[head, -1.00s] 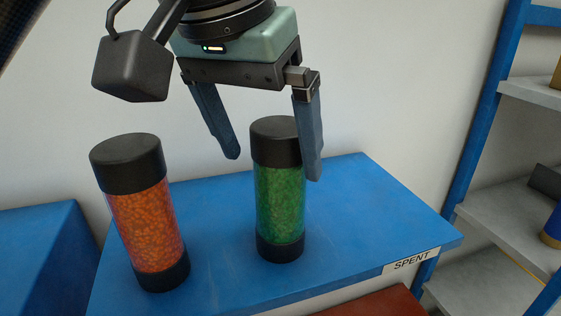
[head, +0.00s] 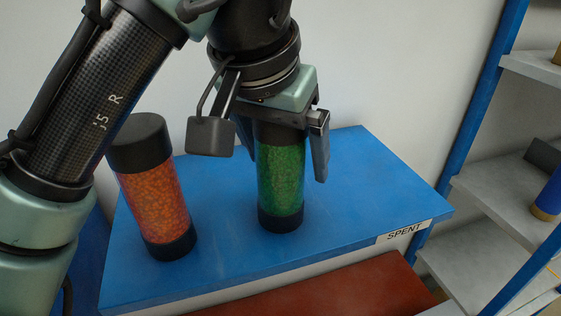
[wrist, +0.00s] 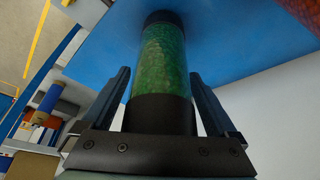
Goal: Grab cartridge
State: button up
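A green-filled cartridge (head: 281,183) with black caps stands upright on the blue shelf labelled SPENT. An orange-filled cartridge (head: 157,199) with black caps stands to its left on the same shelf. My gripper (head: 281,165) points down over the green cartridge, its fingers on either side of the upper part. In the wrist view the green cartridge (wrist: 160,62) lies between the two fingers (wrist: 160,95), with visible gaps on both sides. The fingers are open and do not appear to touch it. In the head view the left finger is mostly hidden.
The blue shelf top (head: 375,195) is clear to the right of the green cartridge. A SPENT label (head: 404,231) marks its front edge. A white wall stands close behind. A blue-framed rack with grey shelves (head: 500,207) stands at the right. A reddish-brown surface (head: 350,290) lies below.

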grip_shut()
jog(key=shift+r, duration=0.2)
